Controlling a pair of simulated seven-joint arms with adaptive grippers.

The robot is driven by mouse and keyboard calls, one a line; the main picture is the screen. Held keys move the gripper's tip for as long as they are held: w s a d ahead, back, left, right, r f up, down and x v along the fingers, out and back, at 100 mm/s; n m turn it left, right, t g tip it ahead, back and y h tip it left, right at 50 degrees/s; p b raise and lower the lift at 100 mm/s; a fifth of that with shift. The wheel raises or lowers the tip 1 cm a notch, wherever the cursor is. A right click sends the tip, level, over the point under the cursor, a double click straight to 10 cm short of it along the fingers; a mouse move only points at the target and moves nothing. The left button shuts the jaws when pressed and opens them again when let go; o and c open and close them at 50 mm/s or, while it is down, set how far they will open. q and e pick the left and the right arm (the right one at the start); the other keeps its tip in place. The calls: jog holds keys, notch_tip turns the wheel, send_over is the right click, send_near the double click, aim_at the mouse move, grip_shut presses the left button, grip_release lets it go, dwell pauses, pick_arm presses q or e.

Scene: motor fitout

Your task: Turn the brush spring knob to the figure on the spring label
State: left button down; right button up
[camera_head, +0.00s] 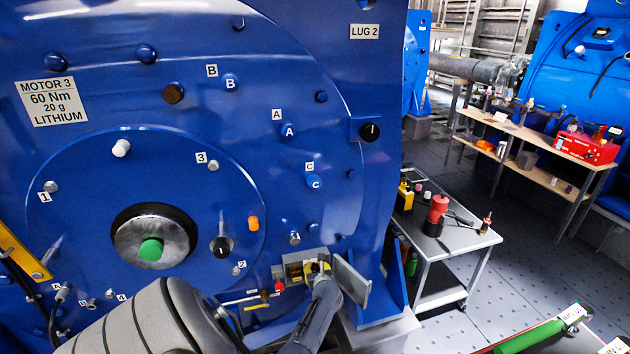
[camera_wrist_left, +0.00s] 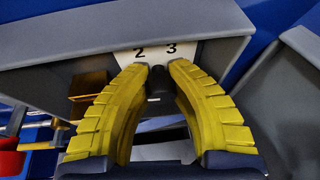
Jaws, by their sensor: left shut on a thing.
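A small black knob (camera_wrist_left: 159,82) sits inside a grey box, in front of a white dial plate (camera_wrist_left: 187,50) with the figures 2 and 3. I take it for the brush spring knob. The yellow fingers of my left gripper (camera_wrist_left: 158,72) are shut on it. In the head view the left gripper (camera_head: 318,267) reaches into the grey box (camera_head: 305,256) low on the blue motor and hides the knob. The rest of the dial and the knob's pointer are hidden. I cannot make out a spring label. My right gripper is not in view.
The box's grey door (camera_head: 352,283) stands open on the right, close to my left gripper. A red part (camera_head: 278,286) is left of the box. Other black knobs (camera_head: 369,132) sit on the motor. A grey trolley (camera_head: 455,240) with bottles stands to the right.

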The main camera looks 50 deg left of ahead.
pick_arm(q)
jog(key=c, duration=1.3)
grip_release()
jog(key=shift+c, duration=0.2)
jog(key=v, duration=1.2)
jog(key=shift+d+f, duration=0.1)
